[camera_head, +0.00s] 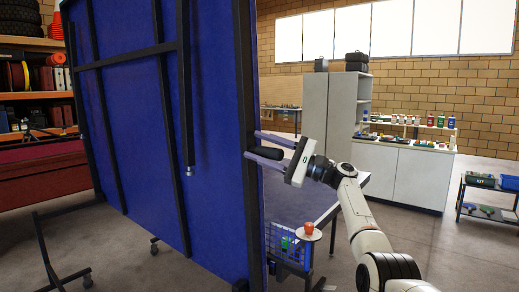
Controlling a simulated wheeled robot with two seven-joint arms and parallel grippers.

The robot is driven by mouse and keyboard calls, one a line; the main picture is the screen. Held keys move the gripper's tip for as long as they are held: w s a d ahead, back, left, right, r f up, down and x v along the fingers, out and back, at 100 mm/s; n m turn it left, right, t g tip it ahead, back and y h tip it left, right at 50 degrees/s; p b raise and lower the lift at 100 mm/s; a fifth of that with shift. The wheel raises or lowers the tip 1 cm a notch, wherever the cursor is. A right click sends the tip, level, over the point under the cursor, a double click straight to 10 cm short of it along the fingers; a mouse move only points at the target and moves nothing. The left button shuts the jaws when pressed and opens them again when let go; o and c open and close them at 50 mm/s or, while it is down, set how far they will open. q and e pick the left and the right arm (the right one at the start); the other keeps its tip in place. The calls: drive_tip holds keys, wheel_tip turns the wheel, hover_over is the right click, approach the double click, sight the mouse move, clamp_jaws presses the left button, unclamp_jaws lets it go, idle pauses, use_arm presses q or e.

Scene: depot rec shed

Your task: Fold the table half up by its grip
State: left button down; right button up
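The blue table half (140,120) stands nearly upright at the left and centre, with its black steel frame and underside braces facing me. A dark, bar-like grip (271,152) juts out at its right edge. My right gripper (254,144) is at that edge, its two pale fingers spread above and below the dark bar. A gap shows between the fingers, and contact with the grip is not clear. The fingertips are against or just in front of the frame edge. My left gripper is not in view.
Grey cabinets (402,176) and a low cart (487,190) stand farther right. Shelves with tyres fill the left. Floor at lower right is clear.

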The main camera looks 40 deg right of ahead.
drive_tip(key=shift+d+f, duration=0.1)
drive_tip(key=shift+s+f, duration=0.1)
drive_tip(key=shift+s, duration=0.05)
drive_tip(key=b+v, duration=0.2)
drive_tip(key=v, duration=0.8)
